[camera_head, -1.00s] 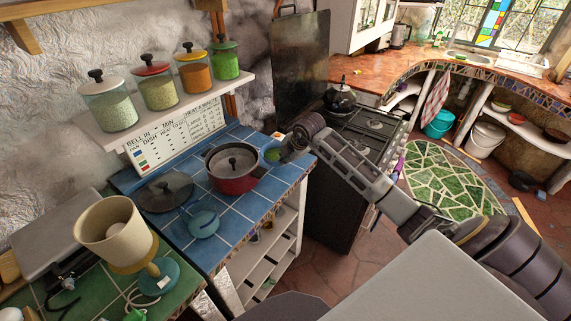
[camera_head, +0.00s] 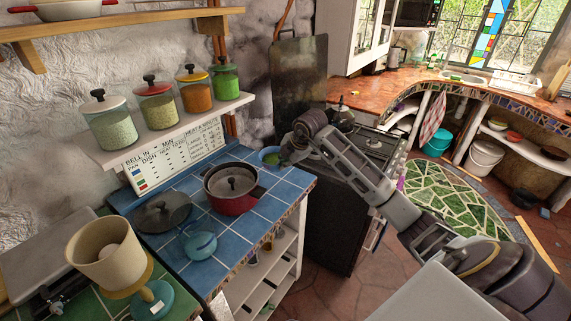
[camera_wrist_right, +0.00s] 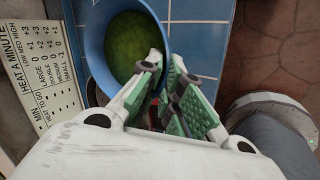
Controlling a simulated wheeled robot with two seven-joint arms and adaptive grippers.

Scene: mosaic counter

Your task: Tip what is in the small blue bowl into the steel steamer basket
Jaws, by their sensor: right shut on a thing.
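The small blue bowl (camera_head: 270,157) is at the far right end of the blue-tiled counter, with green contents. My right gripper (camera_head: 286,161) is at its right side, the fingertips partly hidden by the wrist. In the right wrist view, the bowl (camera_wrist_right: 90,38) shows its green contents, and the green-padded fingers (camera_wrist_right: 168,75) are shut on its near rim. The bowl looks roughly level. A grey metal piece with a central knob, apparently the steel steamer basket (camera_head: 222,185), sits inside a dark red pot (camera_head: 233,204), left of the bowl. My left gripper is out of view.
A shelf with several jars (camera_head: 150,142) overhangs the back. The stove (camera_head: 345,200) stands right of the counter. Bare tiles lie between pot and bowl.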

